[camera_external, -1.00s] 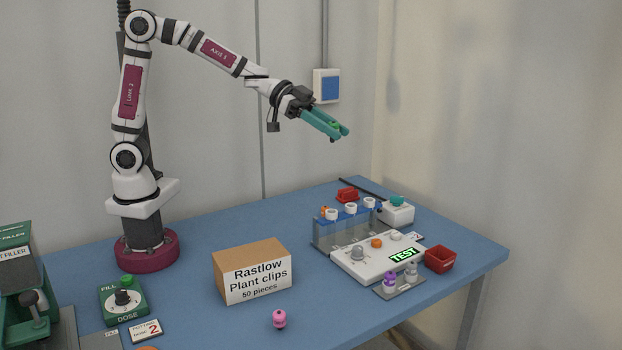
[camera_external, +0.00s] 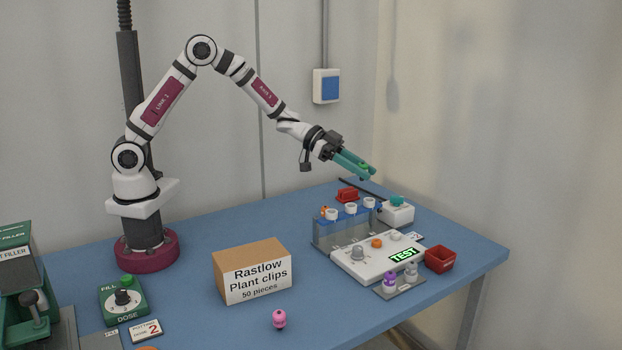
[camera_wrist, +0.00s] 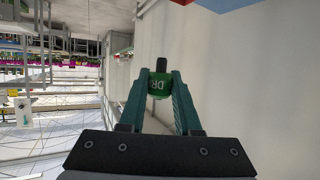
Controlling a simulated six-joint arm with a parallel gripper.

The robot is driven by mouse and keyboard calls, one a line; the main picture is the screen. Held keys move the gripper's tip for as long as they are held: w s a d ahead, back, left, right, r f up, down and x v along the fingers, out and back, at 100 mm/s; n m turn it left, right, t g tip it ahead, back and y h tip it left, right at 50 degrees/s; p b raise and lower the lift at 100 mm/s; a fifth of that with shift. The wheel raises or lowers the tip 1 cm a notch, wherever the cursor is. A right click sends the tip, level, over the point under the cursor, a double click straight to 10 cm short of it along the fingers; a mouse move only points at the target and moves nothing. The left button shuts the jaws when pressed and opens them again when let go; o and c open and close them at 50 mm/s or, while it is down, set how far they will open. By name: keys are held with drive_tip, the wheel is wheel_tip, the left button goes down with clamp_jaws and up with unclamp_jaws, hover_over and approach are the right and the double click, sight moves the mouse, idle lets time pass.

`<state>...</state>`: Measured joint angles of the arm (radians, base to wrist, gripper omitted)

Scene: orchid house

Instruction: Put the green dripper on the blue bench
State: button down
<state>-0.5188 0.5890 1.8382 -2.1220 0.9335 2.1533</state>
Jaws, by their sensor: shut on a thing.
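My gripper (camera_external: 366,172) has teal fingers and is shut on the green dripper (camera_wrist: 161,84). In the wrist view the dripper sits between the fingertips, a green body with pale lettering and a dark stem pointing up in the picture. In the external view only a bit of green shows at the fingertips. My gripper holds it in the air, above the back right part of the blue bench (camera_external: 205,250). Some of the bench's blue also shows at the top of the wrist view.
Below my gripper stand a tube rack (camera_external: 345,230), a white tester (camera_external: 375,258) reading TEST, a white box with a teal button (camera_external: 397,211) and a red bin (camera_external: 440,259). A cardboard box (camera_external: 252,270) and pink dripper (camera_external: 279,319) stand at the front.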

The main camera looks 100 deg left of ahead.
drive_tip(key=shift+w+a+f, duration=0.15)
drive_tip(key=shift+a+f, duration=0.25)
drive_tip(key=shift+f, duration=0.2)
drive_tip(key=a+f, duration=0.2)
drive_tip(key=a, duration=0.1)
drive_tip(key=a+f, duration=0.2)
drive_tip(key=a, duration=0.2)
drive_tip(key=w+a+f, duration=0.1)
drive_tip(key=a+f, duration=0.1)
drive_tip(key=a, duration=0.2)
drive_tip(key=shift+w+f, duration=0.1)
drive_tip(key=shift+f, duration=0.25)
drive_tip(key=shift+a+f, duration=0.25)
drive_tip(key=shift+f, duration=1.7)
drive_tip(key=shift+f, duration=0.1)
